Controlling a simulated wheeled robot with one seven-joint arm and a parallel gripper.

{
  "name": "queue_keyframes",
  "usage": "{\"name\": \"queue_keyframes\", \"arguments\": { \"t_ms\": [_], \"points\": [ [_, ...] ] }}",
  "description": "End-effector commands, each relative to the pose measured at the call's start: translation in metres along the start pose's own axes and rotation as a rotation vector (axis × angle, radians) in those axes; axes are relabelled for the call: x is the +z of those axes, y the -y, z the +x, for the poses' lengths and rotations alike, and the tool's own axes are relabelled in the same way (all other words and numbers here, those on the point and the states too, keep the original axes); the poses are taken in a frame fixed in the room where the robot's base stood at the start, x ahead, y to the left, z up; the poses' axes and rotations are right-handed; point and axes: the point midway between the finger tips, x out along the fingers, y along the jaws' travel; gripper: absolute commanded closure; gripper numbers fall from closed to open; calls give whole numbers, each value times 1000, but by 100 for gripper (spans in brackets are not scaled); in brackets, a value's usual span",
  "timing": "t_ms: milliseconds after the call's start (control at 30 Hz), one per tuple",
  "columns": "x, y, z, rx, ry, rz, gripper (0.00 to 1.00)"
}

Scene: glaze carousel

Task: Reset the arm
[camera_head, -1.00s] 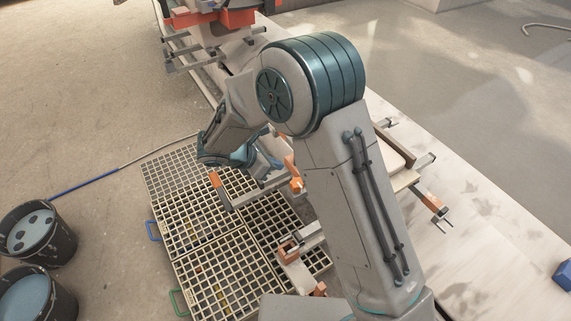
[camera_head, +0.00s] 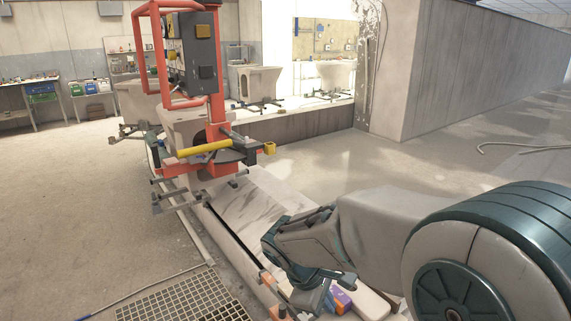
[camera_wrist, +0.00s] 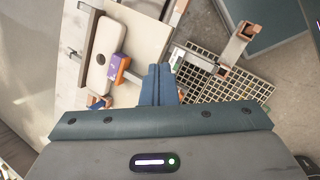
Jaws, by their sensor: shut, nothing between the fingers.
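My arm reaches in from the right in the head view, with its grey and teal links folded and its wrist low over the pale bench. My gripper shows in the wrist view (camera_wrist: 158,84), its two blue-grey fingers pressed together with nothing between them. Below and beyond the fingers in the wrist view lie a pale rounded block (camera_wrist: 98,55) and an orange and purple piece (camera_wrist: 119,68). They appear apart from the fingers.
A grid grating (camera_head: 195,297) lies on the floor at lower left. A red-framed machine (camera_head: 190,90) with a yellow bar stands on the pale bench (camera_head: 255,205). Basins stand further back. A grey wall (camera_head: 470,75) rises at right.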

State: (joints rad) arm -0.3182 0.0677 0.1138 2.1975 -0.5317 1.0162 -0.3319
Motion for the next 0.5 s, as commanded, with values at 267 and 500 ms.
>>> {"name": "queue_keyframes", "arguments": {
  "t_ms": [267, 500],
  "points": [
    [95, 12, -59, -158, -160, 594, 100],
    [135, 29, -89, -274, -289, 999, 100]
  ]
}}
